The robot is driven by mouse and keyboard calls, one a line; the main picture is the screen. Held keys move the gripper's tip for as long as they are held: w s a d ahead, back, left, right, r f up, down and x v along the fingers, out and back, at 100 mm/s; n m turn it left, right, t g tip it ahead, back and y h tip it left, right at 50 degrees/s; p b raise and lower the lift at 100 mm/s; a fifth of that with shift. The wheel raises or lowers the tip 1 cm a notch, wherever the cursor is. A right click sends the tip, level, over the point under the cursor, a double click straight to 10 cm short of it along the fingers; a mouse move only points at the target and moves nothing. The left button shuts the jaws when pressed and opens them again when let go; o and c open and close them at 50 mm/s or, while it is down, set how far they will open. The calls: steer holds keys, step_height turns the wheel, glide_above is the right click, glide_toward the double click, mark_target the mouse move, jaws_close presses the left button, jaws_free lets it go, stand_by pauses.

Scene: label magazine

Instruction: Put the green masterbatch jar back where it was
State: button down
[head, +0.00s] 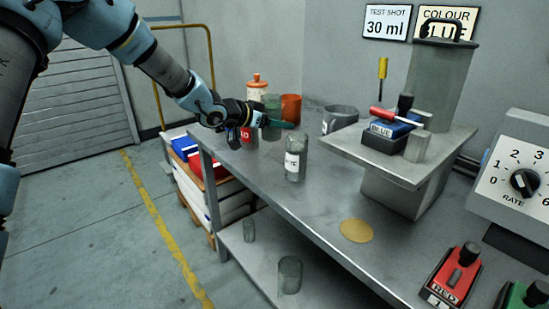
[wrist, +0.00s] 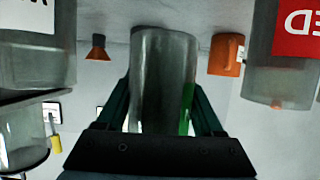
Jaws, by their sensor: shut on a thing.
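My gripper (head: 268,122) is over the far left part of the steel bench (head: 330,210). It is shut on the green masterbatch jar (head: 272,104), a translucent grey cylinder with a green label edge. In the wrist view the jar (wrist: 160,75) sits between both fingers of my gripper (wrist: 161,92), with the green strip at its right side. The label's text is turned away. I cannot tell whether the jar's base touches the bench.
A white-labelled jar (head: 296,160) stands in front to the right. The bench front is mostly clear.

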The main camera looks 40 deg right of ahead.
step_height(320, 180, down, 8)
steer(key=shift+r, duration=0.25)
steer(key=shift+f, duration=0.15)
jaws_free()
stand_by(0.3)
steer(key=shift+w+a, duration=0.1)
steer(key=shift+a, duration=0.05)
steer(key=v, duration=1.1)
steer(key=shift+a+r+b, duration=0.25)
steer(key=shift+a+b, duration=0.05)
steer(key=shift+a, duration=0.05)
